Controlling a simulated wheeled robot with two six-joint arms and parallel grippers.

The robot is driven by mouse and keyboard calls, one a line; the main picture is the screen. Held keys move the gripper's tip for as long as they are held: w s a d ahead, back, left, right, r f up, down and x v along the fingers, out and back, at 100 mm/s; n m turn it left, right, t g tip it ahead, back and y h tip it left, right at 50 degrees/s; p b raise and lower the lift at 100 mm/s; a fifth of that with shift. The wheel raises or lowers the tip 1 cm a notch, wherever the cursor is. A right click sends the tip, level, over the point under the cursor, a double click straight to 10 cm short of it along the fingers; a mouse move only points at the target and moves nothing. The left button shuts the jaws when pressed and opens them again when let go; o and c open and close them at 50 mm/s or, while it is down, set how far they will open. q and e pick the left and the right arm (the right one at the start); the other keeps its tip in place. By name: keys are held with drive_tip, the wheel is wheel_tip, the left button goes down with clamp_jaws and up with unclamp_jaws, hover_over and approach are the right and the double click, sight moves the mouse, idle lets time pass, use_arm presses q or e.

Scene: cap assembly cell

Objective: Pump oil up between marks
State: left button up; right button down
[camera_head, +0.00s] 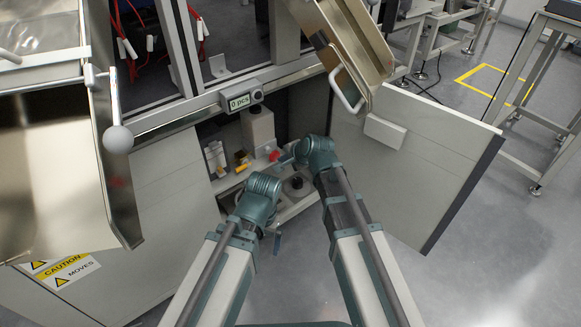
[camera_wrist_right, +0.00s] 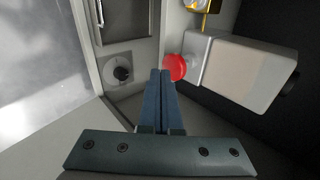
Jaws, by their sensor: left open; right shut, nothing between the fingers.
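A white container (camera_head: 258,128) stands inside the open cabinet under the machine; it also shows in the right wrist view (camera_wrist_right: 243,72), lying across the picture. A red round knob (camera_wrist_right: 175,67) is beside its narrow end and shows in the head view (camera_head: 274,156). My right gripper (camera_wrist_right: 160,72) is shut and empty, its blue fingertips close to the red knob; contact cannot be told. My left gripper (camera_head: 275,240) is open and empty, lower, in front of the cabinet. One of its fingers shows; the other is hidden. No oil level or marks can be made out.
A black knob on a grey disc (camera_wrist_right: 122,73) is on the cabinet floor. Small bottles (camera_head: 215,158) and a yellow item (camera_head: 242,167) stand at left. The open cabinet door (camera_head: 420,150) bounds the right. A metal chute (camera_head: 350,45) hangs above.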

drive_tip(key=shift+w+a, duration=0.45)
drive_tip(key=shift+w, duration=0.25)
drive_tip(key=shift+w+a, duration=0.4)
drive_tip(key=shift+w, duration=0.2)
drive_tip(key=shift+w+a, duration=0.35)
drive_tip(key=shift+w, duration=0.2)
drive_tip(key=p, duration=0.8)
approach(275, 153)
drive_tip(key=s+d+r, duration=0.1)
drive_tip(key=s+d, duration=0.2)
drive_tip(key=s, duration=0.1)
drive_tip(key=shift+a+r, duration=0.1)
drive_tip(key=shift+a, duration=0.15)
